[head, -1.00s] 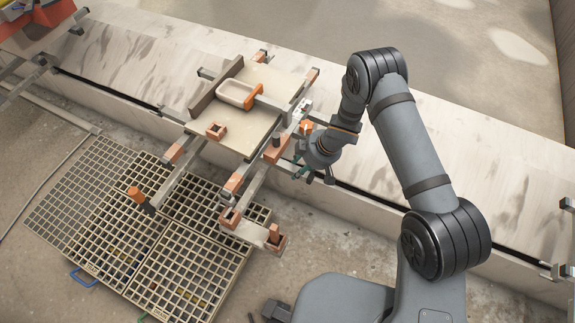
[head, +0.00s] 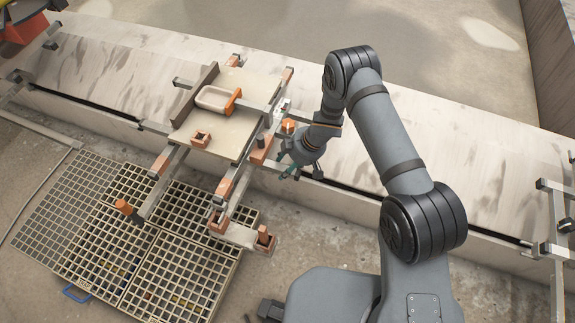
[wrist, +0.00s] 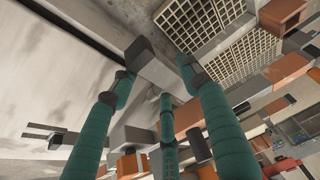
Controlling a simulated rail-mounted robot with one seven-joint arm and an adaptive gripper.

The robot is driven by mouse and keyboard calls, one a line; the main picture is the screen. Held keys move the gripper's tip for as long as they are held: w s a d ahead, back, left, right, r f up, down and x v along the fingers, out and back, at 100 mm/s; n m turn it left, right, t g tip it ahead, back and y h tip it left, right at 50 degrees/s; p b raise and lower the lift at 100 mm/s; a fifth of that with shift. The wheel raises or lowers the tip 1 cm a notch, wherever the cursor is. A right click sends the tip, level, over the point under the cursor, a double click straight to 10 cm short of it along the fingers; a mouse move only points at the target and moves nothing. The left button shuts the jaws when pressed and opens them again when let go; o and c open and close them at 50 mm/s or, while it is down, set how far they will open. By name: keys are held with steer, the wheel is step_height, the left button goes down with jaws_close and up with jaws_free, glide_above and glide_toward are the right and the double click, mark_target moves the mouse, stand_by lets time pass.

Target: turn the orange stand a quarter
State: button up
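The stand in front of me in the head view has a pale platform (head: 232,139), grey beams and orange-brown end blocks (head: 262,150). An upright orange peg (head: 125,207) is on its front-left beam. My gripper (head: 291,173) hangs at the stand's right side, low beside a beam end. In the wrist view, the green fingers (wrist: 155,78) are spread apart. A grey-ended beam (wrist: 152,68) shows between and beyond the fingertips. I cannot tell whether they touch it. I see nothing clamped.
Grates (head: 130,245) cover the floor at front left. A long pale ledge (head: 440,150) runs behind. Other framework stands at far left (head: 20,85) and far right (head: 560,245).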

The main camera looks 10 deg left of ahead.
steer(key=shift+o, duration=0.6)
steer(key=shift+r, duration=0.1)
steer(key=v, duration=1.1)
steer(key=shift+d+r, duration=0.2)
steer(key=shift+r, duration=0.15)
steer(key=x, duration=1.2)
steer(key=shift+s+a+f+b, duration=0.15)
steer(key=shift+b, duration=0.15)
steer(key=shift+s, duration=0.1)
